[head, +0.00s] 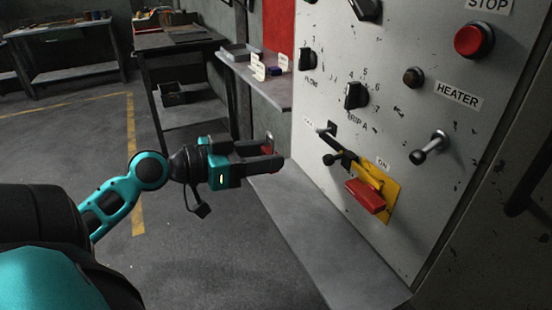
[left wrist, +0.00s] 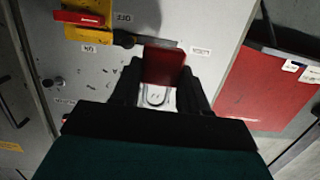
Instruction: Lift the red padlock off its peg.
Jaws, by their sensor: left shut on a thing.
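The red padlock (left wrist: 163,66) sits between the two fingers of my left gripper (left wrist: 160,83) in the left wrist view, with its silver shackle (left wrist: 155,96) toward the camera. In the head view only a small red part of the padlock (head: 268,149) shows between the fingers of the left gripper (head: 272,154). The left gripper is shut on it, just left of the grey panel. I cannot make out the peg or tell whether the shackle is around it. My right gripper is not in view.
The grey control panel (head: 405,115) carries knobs, a red stop button (head: 474,40) and a red handle (head: 366,196) on a yellow plate (head: 385,180). A small shelf (head: 262,86) with labelled items is behind the gripper. Floor at left is open.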

